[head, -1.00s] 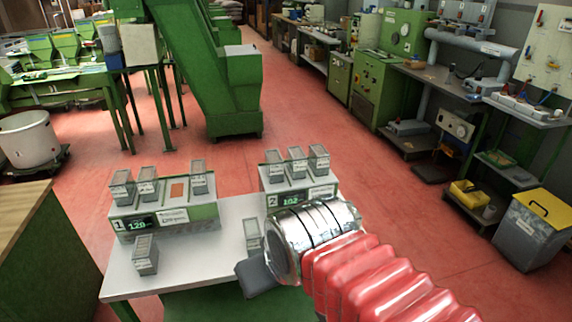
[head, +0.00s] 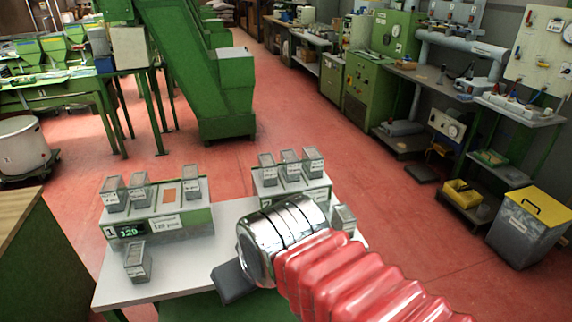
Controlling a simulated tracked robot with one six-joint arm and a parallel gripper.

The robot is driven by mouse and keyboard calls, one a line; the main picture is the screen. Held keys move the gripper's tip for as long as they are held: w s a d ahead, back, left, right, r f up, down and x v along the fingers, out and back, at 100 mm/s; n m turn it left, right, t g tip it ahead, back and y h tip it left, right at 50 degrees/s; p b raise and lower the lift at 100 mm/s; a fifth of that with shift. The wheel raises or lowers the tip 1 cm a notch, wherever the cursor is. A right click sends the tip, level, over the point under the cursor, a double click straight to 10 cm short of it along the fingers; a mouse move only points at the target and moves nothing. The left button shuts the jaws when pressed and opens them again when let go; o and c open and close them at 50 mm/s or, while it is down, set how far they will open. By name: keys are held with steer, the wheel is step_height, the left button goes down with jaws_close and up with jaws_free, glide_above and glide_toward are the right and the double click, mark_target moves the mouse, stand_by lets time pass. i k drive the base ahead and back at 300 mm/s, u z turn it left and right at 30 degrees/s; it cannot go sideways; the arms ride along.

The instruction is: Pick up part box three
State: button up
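Several small grey part boxes with white labels are in the head view; I cannot read which is number three. Station 1 (head: 165,222) carries a first box (head: 113,195), a second (head: 140,190) and one at its right end (head: 191,184). Station 2 (head: 315,193) carries three boxes, one of them at its right end (head: 313,161). A loose box (head: 137,263) stands at the table's front left, and another (head: 343,218) shows behind my wrist. My gripper (head: 233,283) is over the table's front; its dark finger end shows, but the opening is hidden.
The white table (head: 175,272) has bare room left of my gripper. A brown slot (head: 168,196) on station 1 is empty. A wooden-topped cabinet (head: 18,210) stands at the left, and a yellow-lidded bin (head: 538,204) at the right. Red floor lies beyond.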

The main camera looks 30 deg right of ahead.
mark_target(290, 162)
steer(key=i, duration=0.95)
